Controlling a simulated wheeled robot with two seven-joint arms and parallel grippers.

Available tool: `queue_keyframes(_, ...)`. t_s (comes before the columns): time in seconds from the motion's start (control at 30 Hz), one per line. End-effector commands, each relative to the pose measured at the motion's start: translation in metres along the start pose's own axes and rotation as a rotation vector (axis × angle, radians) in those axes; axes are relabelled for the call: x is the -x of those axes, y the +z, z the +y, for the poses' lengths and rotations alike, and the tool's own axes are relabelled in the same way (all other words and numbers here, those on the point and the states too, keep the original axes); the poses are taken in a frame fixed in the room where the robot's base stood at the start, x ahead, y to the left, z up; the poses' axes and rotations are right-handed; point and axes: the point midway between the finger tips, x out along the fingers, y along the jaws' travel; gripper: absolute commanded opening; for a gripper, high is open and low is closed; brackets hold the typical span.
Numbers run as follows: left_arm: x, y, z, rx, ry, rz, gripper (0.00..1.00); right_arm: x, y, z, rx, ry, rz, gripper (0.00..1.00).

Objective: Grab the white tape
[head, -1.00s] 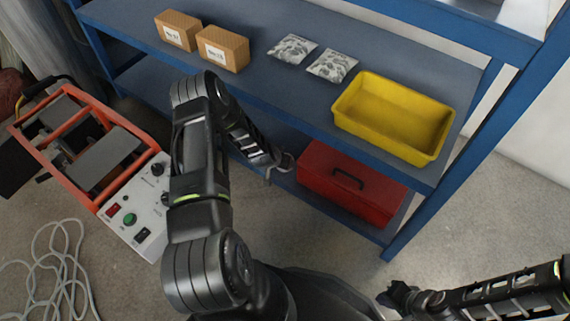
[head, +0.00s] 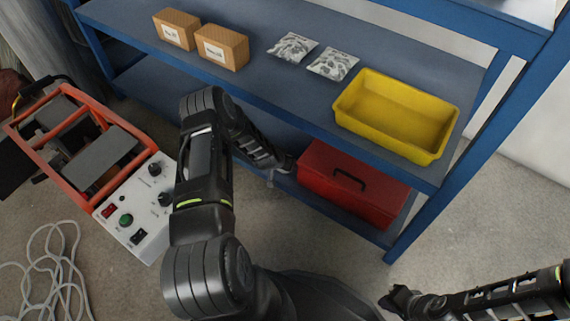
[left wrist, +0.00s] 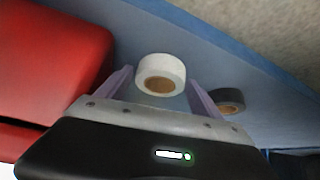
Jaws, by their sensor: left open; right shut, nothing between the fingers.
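The white tape (left wrist: 161,70), a roll with a brown core, lies on the lower blue shelf in the left wrist view. My left gripper (left wrist: 161,88) is open, with its two pale fingers on either side of the near part of the roll. I cannot tell whether they touch it. In the head view my left gripper (head: 280,170) reaches in at the lower shelf beside the red toolbox, and the tape is not visible there. My right gripper (head: 394,303) is shut and empty above the floor, low in the head view.
A dark tape roll (left wrist: 229,101) lies close to the right finger in the left wrist view. The red toolbox (head: 352,184) stands beside the gripper. The upper shelf holds a yellow bin (head: 398,151), two boxes (head: 222,48) and two bags (head: 333,64). An orange-framed machine (head: 75,135) stands at left.

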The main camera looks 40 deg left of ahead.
Motion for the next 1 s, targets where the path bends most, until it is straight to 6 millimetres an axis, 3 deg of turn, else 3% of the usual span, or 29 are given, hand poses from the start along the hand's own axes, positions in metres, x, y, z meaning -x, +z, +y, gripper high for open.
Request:
queue_keyframes(0.3,0.0002,0.0001,-0.0002,0.0,0.0,0.0,0.76,0.0,0.0002,0.0,0.0,0.0,-0.001,0.0)
queue_keyframes(0.9,0.0002,0.0001,-0.0002,0.0,0.0,0.0,0.27,0.0,0.0002,0.0,0.0,0.0,-0.001,0.0)
queue_keyframes(1.0,0.0002,-0.0001,-0.0003,0.0,0.0,0.0,0.24,0.0,0.0002,0.0,0.0,0.0,-0.001,0.0)
